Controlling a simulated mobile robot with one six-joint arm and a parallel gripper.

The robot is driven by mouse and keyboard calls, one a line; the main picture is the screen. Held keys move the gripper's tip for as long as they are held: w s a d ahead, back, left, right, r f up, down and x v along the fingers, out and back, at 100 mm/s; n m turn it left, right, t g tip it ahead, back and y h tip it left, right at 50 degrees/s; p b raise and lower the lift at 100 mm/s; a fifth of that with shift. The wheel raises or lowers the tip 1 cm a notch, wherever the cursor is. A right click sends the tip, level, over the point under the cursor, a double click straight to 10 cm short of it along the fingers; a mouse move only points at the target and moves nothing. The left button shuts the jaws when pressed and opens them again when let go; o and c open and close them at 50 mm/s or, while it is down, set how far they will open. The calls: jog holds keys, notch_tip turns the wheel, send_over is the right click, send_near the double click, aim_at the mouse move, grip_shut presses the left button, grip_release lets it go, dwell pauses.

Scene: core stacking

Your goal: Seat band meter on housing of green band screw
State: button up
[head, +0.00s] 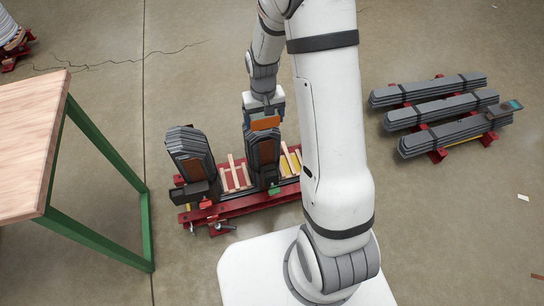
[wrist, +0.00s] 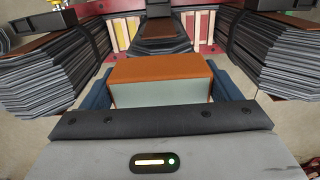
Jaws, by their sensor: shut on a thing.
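My gripper (head: 264,113) is shut on an orange and pale grey-green block, which I take for the band meter (head: 265,123). The wrist view shows the block (wrist: 160,70) squarely between the blue fingers. In the head view it overlaps the top of the right upright dark stack (head: 264,152); contact cannot be told. The green band screw (head: 274,190) is low at the front of that stack, on a dark housing (head: 268,179). The block is well above this housing in the picture. The wrist view does not clearly show the green screw.
A left upright stack (head: 190,152) has a red screw (head: 205,203) and dark housing at its foot. Both stacks stand on a red frame (head: 235,205). A wooden table (head: 30,130) is left. Dark bundles (head: 430,112) lie right, with a small screen device (head: 512,105) on one.

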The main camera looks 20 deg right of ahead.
jog(key=s+f+b, duration=0.2)
jog(key=s+f, duration=0.4)
jog(key=f, duration=0.4)
jog(key=shift+s+f, duration=0.2)
jog(key=shift+f, duration=0.05)
jog(key=shift+s, duration=0.1)
jog(key=shift+f+b, duration=2.4)
jog(key=shift+f, duration=0.5)
jog(key=shift+f+b, duration=0.9)
jog(key=shift+f, duration=0.3)
jog(key=o, duration=1.1)
jog(key=shift+r, duration=0.1)
notch_tip(320, 180, up, 8)
jog(key=p, duration=0.3)
